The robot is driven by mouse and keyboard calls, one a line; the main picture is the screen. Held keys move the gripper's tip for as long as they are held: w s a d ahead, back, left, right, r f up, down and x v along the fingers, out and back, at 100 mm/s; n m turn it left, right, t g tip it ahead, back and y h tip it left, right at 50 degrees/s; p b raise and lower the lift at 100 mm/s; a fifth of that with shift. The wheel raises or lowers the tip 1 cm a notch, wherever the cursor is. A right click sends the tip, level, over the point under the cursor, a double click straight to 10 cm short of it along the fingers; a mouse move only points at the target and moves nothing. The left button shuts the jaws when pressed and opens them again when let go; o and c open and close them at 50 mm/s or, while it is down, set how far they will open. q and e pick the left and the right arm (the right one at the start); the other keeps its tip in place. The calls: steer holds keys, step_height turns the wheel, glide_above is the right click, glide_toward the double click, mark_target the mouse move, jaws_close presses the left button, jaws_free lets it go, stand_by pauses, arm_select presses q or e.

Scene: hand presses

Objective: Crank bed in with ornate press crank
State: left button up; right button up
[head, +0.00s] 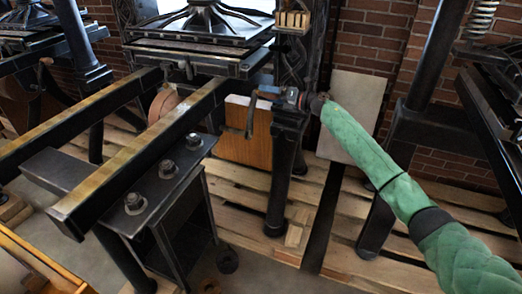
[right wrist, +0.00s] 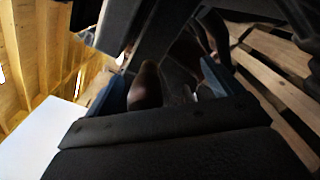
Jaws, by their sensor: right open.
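The ornate press stands at upper middle, with its black bed (head: 190,62) under the dark platen (head: 200,28). Two long rails (head: 140,150) run from it toward the lower left. The crank (head: 250,120) is a dark bent bar at the press's right side. My right gripper (head: 266,92) is at the crank, its blue fingers open. In the right wrist view, a brown rounded handle (right wrist: 145,86) shows between the open fingers (right wrist: 165,88), nearer the left one. I cannot tell whether they touch it. My left gripper is not in view.
Another press (head: 450,100) stands at the right and part of one (head: 40,50) at the left. A black post (head: 282,180) stands below my right gripper. Wooden pallets (head: 235,200) cover the floor. A board (head: 352,110) leans on the brick wall.

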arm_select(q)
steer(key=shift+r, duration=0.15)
arm_select(e)
steer(key=v, duration=0.7)
steer(key=shift+s+d, duration=0.15)
steer(key=shift+d, duration=0.2)
steer(key=shift+r, duration=0.15)
stand_by(0.3)
